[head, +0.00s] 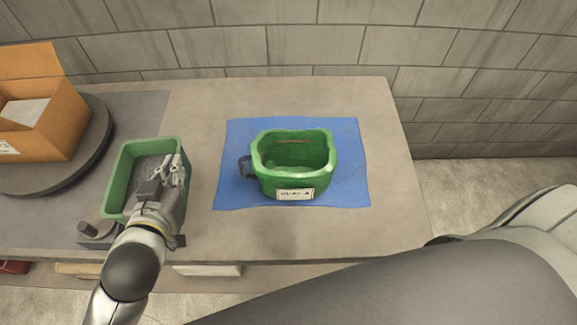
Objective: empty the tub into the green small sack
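A green rectangular tub (122,172) stands at the left of the table, with grey loose-looking contents inside. My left gripper (174,170) is over the tub's right side, fingers pointing away from me. It overlaps the right wall, and I cannot tell whether the fingers grip it. A green small sack (289,184) with a wavy open rim stands upright on a blue mat, right of the tub. It has a white label in front and a dark piece at its left side. Something thin and brownish shows inside its back. My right gripper is out of view.
The blue mat (345,182) lies on the grey table (385,150). An open cardboard box (60,120) stands on a dark round base at the far left. A block wall is behind. My arm fills the lower right.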

